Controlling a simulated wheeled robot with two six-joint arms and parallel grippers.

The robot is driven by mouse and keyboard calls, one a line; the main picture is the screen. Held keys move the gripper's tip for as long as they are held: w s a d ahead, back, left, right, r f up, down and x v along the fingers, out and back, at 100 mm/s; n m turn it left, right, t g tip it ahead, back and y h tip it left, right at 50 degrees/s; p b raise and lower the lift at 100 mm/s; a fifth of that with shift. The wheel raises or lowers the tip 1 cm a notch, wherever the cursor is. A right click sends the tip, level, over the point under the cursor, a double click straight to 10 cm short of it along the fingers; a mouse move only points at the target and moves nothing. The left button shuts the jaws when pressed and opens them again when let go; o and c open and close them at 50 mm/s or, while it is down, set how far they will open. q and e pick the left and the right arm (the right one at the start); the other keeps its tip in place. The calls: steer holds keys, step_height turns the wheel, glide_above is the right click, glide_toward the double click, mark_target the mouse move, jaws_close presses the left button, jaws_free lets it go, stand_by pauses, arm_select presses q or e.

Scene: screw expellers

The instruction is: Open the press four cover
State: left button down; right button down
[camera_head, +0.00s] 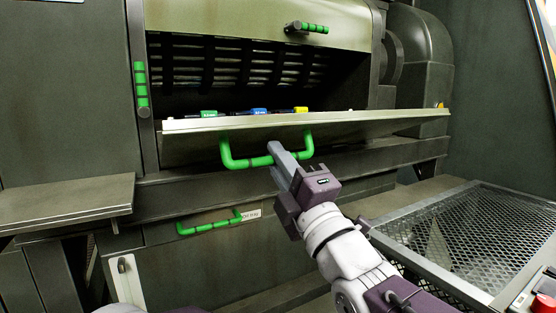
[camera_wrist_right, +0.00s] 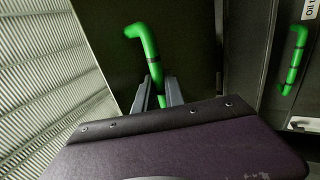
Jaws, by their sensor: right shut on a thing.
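The press cover (camera_head: 350,128) is a pale green metal flap, tilted down and outward, with the dark slatted inside of the press (camera_head: 235,72) open to view above it. A green U-shaped handle (camera_head: 236,163) is on the cover's front face. My right gripper (camera_head: 275,160) is shut on this handle near the middle of its bar. In the right wrist view the handle (camera_wrist_right: 148,48) runs down between the two fingers of the gripper (camera_wrist_right: 158,100). My left gripper is not in view.
Green, blue and yellow tools (camera_head: 258,111) show along the cover's upper edge. Below are a lower green handle (camera_head: 210,227) and, at left, a metal shelf (camera_head: 65,203). A mesh-topped frame (camera_head: 470,235) stands at right. A green handle (camera_head: 141,88) is on the left post.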

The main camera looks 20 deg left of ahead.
steer(key=c, duration=1.4)
jaws_free()
steer(key=shift+w+a+f, duration=0.1)
